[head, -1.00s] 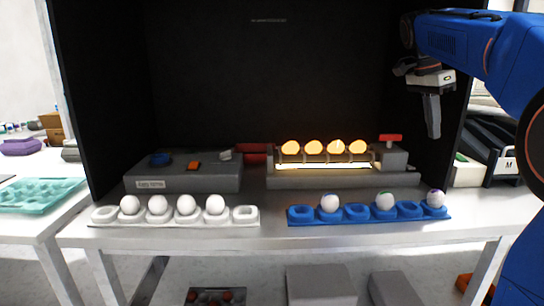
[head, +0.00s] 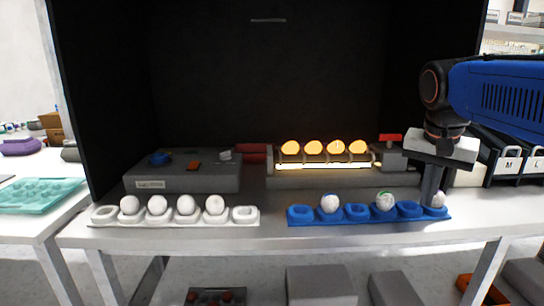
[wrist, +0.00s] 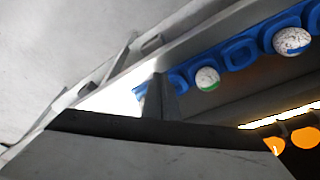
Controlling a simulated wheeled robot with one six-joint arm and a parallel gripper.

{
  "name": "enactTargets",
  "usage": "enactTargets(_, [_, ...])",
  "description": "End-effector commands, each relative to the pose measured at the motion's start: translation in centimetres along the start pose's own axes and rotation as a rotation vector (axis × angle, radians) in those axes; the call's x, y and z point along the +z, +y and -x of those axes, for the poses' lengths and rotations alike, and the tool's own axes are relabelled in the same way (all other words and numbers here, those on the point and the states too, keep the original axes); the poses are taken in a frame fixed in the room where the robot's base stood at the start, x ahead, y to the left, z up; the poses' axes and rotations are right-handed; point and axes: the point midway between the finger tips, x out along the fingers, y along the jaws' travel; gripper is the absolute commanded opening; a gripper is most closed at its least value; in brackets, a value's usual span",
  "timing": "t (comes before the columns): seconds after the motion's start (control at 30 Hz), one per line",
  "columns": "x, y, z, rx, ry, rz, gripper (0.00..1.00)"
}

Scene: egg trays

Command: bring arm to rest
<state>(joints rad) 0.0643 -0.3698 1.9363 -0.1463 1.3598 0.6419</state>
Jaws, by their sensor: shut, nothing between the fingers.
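My gripper (head: 432,192) points down at the right end of the blue tray (head: 357,217) in the head view, its fingers shut and empty. It partly hides the egg (head: 438,199) in the tray's right-end cup. In the wrist view the shut fingers (wrist: 158,98) show in front of the blue tray (wrist: 238,56). Two more speckled eggs sit in this tray, one with a blue mark (head: 330,203) and one with a green mark (head: 385,202). I cannot tell whether the fingers touch the tray.
A white tray (head: 245,216) with several white eggs stands at left. Behind are a grey box (head: 190,176) and a lit rack (head: 325,180) with several glowing eggs. Black bins (head: 510,160) stand at right. The table front (head: 270,229) between the trays is clear.

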Motion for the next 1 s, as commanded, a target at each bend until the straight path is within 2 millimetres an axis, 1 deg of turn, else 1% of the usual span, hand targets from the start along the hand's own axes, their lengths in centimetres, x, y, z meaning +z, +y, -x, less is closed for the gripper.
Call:
enactTargets(0.03, [1.9,0.5,-0.9,-0.020,0.006,0.053,0.00])
enactTargets(0.1, [4.2,1.1,-2.2,-0.047,0.016,0.130,0.00])
enactTargets(0.27, [9.3,2.4,-5.6,-0.107,0.046,0.300,0.00])
enactTargets(0.4, [13.7,3.5,-8.9,-0.155,0.079,0.444,0.00])
enactTargets(0.5, [16.4,4.3,-11.1,-0.182,0.104,0.531,0.00])
enactTargets(0.6, [18.3,4.8,-12.9,-0.202,0.124,0.595,0.00])
enactTargets(0.7, [19.5,5.1,-14.0,-0.213,0.138,0.637,0.00])
enactTargets(0.8, [20.0,5.3,-14.5,-0.218,0.145,0.656,0.00])
enactTargets(1.0, [20.1,5.3,-14.6,-0.219,0.146,0.660,0.00])
